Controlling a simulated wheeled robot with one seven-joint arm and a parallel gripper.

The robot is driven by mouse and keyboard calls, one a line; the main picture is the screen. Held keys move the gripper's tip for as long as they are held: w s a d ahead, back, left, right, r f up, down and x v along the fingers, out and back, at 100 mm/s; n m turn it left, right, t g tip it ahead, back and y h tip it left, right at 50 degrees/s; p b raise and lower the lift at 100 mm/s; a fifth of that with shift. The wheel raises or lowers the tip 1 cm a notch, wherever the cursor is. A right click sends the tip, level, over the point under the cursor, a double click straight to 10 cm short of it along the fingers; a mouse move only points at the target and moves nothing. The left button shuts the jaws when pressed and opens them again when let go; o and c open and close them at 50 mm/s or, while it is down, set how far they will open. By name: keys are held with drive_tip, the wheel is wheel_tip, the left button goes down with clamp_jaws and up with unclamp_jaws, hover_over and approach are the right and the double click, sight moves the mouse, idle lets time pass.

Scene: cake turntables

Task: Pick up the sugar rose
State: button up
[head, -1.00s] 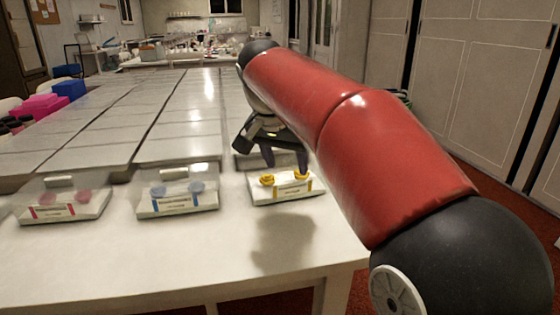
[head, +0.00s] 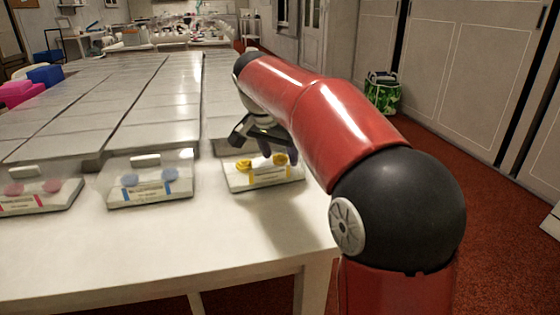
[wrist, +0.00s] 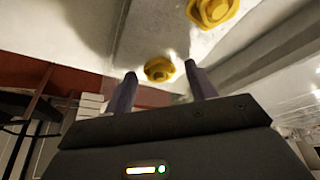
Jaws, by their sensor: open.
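Two yellow sugar roses sit on a white tray (head: 262,183) with yellow strips near the table's front edge. In the head view, one is the left rose (head: 244,166) and the other the right rose (head: 280,160). My gripper (head: 279,153) is open and empty, pointing down over the tray, its fingers near the right rose. In the wrist view, one rose (wrist: 159,69) shows between the fingertips of my gripper (wrist: 161,73), and the other rose (wrist: 212,11) is at the top edge, outside the fingers. I cannot tell the exact height gap.
A clear-lidded box with blue roses (head: 150,180) and one with pink roses (head: 33,192) stand to the left. Grey panels (head: 150,95) cover the table behind. The white table front (head: 190,240) is clear. A green bag (head: 383,93) stands on the floor.

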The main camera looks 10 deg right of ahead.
sight(279, 156)
drive_tip(key=c, duration=1)
drive_tip(key=shift+r, duration=0.1)
drive_tip(key=shift+c, duration=0.2)
wheel_tip(279, 156, up, 19)
drive_tip(key=p, duration=0.3)
drive_tip(key=shift+w+f, duration=0.15)
drive_tip(key=shift+f, duration=0.05)
drive_tip(key=shift+r, duration=0.55)
drive_tip(key=shift+s, duration=0.2)
